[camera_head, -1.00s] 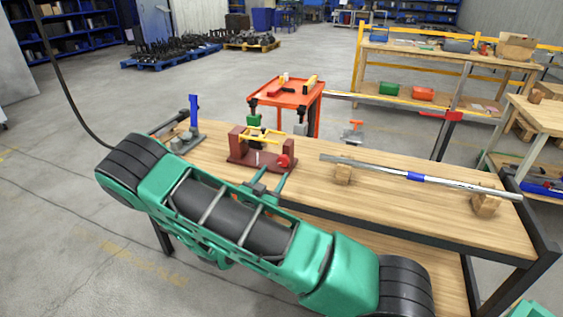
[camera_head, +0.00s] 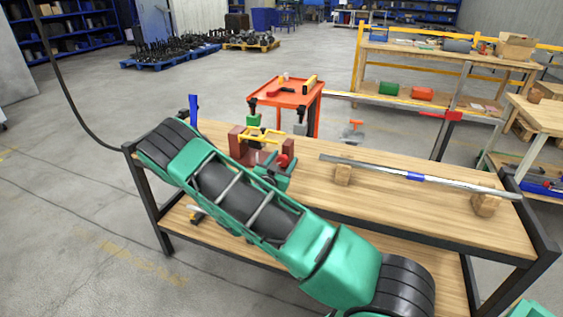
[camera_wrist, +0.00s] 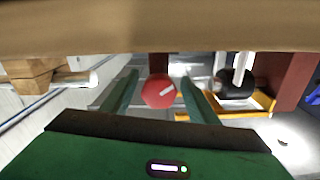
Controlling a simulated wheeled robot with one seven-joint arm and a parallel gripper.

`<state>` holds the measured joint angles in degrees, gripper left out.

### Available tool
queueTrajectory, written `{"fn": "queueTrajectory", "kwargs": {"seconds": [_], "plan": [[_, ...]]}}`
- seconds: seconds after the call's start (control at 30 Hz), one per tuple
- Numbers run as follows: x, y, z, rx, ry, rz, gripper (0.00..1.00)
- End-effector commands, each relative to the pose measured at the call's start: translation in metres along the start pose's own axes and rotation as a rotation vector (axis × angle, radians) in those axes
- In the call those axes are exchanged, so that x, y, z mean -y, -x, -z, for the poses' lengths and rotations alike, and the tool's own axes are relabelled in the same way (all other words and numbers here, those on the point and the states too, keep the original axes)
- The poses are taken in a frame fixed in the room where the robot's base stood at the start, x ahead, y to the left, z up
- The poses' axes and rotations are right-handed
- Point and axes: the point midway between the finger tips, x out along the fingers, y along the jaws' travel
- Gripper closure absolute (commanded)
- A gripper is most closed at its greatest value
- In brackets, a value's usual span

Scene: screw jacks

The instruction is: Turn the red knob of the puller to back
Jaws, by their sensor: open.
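The puller (camera_head: 237,142) is a dark red frame with a yellow part on top, standing on the wooden table. Its red knob (camera_head: 282,160) is at the near right side, partly covered by my gripper in the head view. In the wrist view, the red knob (camera_wrist: 155,93) faces the camera, with a white mark slanting up to the right. My gripper (camera_wrist: 160,78) is open, with one green finger on each side of the knob and gaps visible between. In the head view my gripper (camera_head: 276,168) is right at the knob. Whether the fingertips reach past it is unclear.
On the table (camera_head: 385,215), a metal bar (camera_head: 450,182) with a blue sleeve rests on wooden blocks to the right. A blue-handled tool (camera_head: 194,108) stands at the left. An orange cart (camera_head: 285,95) is behind the table. The tabletop's middle right is clear.

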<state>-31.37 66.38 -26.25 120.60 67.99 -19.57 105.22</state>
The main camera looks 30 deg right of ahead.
Motion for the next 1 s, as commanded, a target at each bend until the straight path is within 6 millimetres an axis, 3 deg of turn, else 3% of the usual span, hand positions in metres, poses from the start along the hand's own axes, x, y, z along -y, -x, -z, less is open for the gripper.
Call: {"fn": "queueTrajectory", "kwargs": {"seconds": [0.23,0.4,0.67,1.0], "plan": [[-0.0001,-0.0006,-0.0001,0.0,0.0,0.0,0.46],[-0.0001,-0.0004,-0.0001,0.0,0.0,0.0,0.86],[0.0,-0.0002,-0.0001,0.0,0.055,0.0,0.87],[-0.0001,0.0,-0.0002,0.0,0.334,0.0,0.87]]}}
